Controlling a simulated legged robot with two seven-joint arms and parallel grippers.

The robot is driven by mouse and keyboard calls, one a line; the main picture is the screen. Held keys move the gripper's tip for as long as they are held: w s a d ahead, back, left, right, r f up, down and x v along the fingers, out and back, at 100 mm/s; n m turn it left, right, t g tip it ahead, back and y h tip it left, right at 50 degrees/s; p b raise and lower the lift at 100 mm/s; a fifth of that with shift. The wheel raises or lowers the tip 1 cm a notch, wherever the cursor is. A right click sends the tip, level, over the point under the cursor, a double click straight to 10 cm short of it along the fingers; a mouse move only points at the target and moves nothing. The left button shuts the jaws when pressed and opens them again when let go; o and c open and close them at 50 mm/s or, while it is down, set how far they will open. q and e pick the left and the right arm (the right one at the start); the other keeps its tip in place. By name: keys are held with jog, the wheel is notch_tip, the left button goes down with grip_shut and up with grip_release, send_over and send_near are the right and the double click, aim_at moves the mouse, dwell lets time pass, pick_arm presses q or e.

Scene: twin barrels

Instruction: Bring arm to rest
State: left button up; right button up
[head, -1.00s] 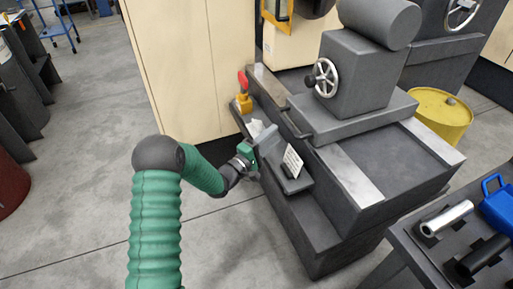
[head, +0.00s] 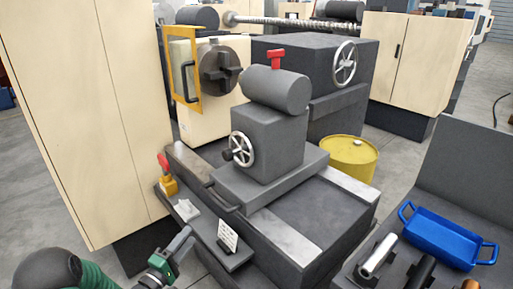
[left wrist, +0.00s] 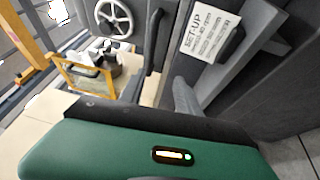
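My left gripper (head: 181,243) is at the bottom left of the head view, on the green and dark grey arm (head: 52,272). It is beside the machine's grey front shelf (head: 207,228), left of the white set-up card (head: 228,236). I see no object held in it. The green gripper housing (left wrist: 150,150) fills the bottom of the left wrist view, with a grey finger rising past it. The gap between the fingers is not clear. My right arm and gripper are not in view.
A grey lathe with a handwheel (head: 241,149) stands just beyond the gripper. A red-and-yellow switch (head: 167,178) and a cream cabinet (head: 85,110) are on the left. A yellow barrel (head: 349,157) and a blue tray (head: 440,238) are on the right. Floor shows at far left.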

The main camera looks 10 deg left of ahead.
pick_arm(q)
jog(key=s+d+f+m+g+y, duration=0.2)
jog(key=d+f+m+g+y, duration=0.25)
jog(key=m+g, duration=0.25)
jog(key=s+d+m+g, duration=0.4)
jog(key=s, duration=0.6)
jog(key=s+d+m+g, duration=0.4)
jog(key=s, duration=0.6)
notch_tip(320, 180, up, 16)
jog(key=s+g+p, duration=0.1)
jog(key=p, duration=1.5)
jog(key=shift+s+d+f+p, duration=0.15)
jog(key=shift+s+f+p, duration=0.05)
jog(key=shift+s+p, duration=0.15)
jog(key=shift+r, duration=0.1)
